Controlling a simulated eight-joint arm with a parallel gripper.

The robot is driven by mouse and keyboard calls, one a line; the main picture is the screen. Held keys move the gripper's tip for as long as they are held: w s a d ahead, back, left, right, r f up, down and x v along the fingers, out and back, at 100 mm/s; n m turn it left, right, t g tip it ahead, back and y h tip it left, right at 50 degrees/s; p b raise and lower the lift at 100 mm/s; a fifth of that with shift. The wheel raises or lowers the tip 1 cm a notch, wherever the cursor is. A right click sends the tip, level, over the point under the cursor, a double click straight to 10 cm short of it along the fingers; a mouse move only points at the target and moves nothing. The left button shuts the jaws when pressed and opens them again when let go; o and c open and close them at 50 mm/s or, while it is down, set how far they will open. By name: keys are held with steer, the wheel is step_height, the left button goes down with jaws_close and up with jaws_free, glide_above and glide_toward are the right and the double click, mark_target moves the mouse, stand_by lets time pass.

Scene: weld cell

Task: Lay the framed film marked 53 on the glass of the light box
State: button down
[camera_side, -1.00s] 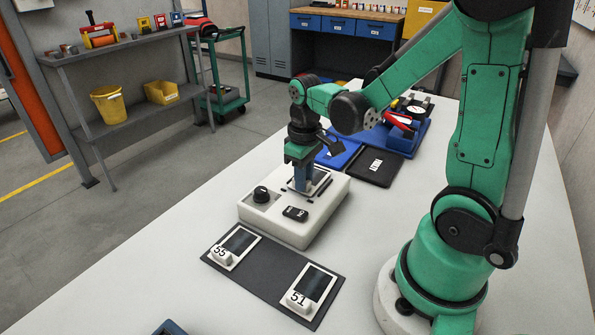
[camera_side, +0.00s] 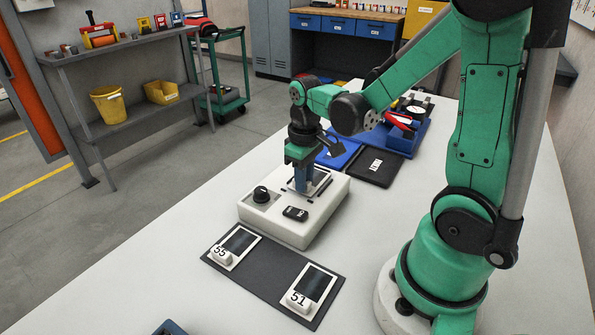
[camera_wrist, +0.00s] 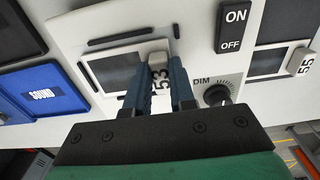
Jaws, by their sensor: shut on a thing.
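The framed film marked 53 (camera_wrist: 157,79) has a white raised tab with a black number and a dark film window. My gripper (camera_wrist: 158,72) is shut on its tab in the wrist view. The film is over the glass area of the white light box (camera_wrist: 75,28), between black edge strips. In the side view, the light box (camera_side: 272,228) stands on the table and my gripper (camera_side: 303,186) points down over its far part. My fingers hide part of the film, and I cannot tell whether its frame lies fully flat on the glass.
Films 55 (camera_side: 235,247) and 51 (camera_side: 309,291) lie on a dark mat (camera_side: 262,282) in front of the light box. A dimmer knob (camera_side: 261,194) and an ON/OFF switch (camera_side: 295,213) stick up from the box. Blue and black trays (camera_side: 376,167) lie behind it.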

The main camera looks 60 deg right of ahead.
steer(key=c, duration=0.7)
jaws_free()
steer(key=shift+o, duration=0.2)
steer(key=shift+r, duration=3.55)
steer(key=shift+a, duration=0.1)
steer(key=a+r+t, duration=0.1)
steer(key=a+t, duration=0.6)
steer(key=a, duration=0.1)
steer(key=shift+a+r, duration=0.2)
steer(key=shift+a, duration=0.15)
